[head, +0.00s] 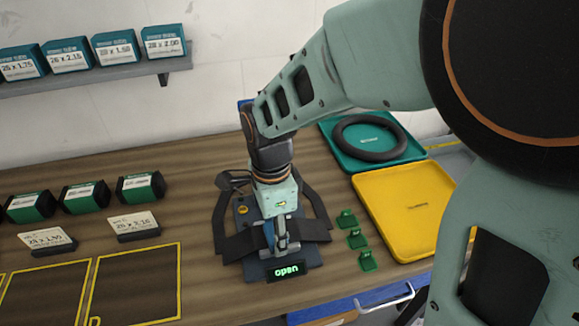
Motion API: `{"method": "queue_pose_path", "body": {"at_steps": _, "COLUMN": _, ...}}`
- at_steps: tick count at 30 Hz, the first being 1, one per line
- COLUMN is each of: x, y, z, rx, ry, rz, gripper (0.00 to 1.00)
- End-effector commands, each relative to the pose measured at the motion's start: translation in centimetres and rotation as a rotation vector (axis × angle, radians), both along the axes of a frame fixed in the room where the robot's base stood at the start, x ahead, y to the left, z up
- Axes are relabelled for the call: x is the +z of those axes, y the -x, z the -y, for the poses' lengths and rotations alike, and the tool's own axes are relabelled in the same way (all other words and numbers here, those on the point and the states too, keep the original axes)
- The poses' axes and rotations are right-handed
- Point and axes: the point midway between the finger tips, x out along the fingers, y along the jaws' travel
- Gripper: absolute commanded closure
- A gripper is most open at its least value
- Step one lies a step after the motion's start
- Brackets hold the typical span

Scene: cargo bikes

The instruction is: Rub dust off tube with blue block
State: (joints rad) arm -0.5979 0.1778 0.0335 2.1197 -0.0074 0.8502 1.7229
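My gripper (281,243) points down over a dark fixture (256,270) on the wooden bench. A narrow blue piece (268,233), possibly the blue block, shows at the left side of the fingers. I cannot tell whether it is held, or whether the fingers are shut. A black tube (316,231) lies across the fixture on both sides of my gripper, and its loop runs back behind my wrist. Its middle is hidden by my gripper, and dust on it is too small to make out. A small display (287,271) at the fixture's front reads "open" in green.
Small green clips (356,238) stand right of the fixture. Beyond are a yellow tray (404,210) and a teal tray (340,158) holding a black ring (370,138). Boxes (116,48) sit on a wall shelf.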

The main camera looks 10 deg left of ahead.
Motion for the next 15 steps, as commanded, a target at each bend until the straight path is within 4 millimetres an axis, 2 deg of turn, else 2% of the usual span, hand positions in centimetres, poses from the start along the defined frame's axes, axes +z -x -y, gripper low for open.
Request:
{"method": "queue_pose_path", "body": {"at_steps": 3, "x": 1.7, "y": -0.1, "z": -0.1, "rx": 0.0, "ry": -0.002, "rz": 0.004, "gripper": 0.84}}
{"method": "queue_pose_path", "body": {"at_steps": 15, "x": 5.5, "y": -0.2, "z": -0.1, "rx": -0.001, "ry": -0.004, "rz": 0.005, "gripper": 0.84}}
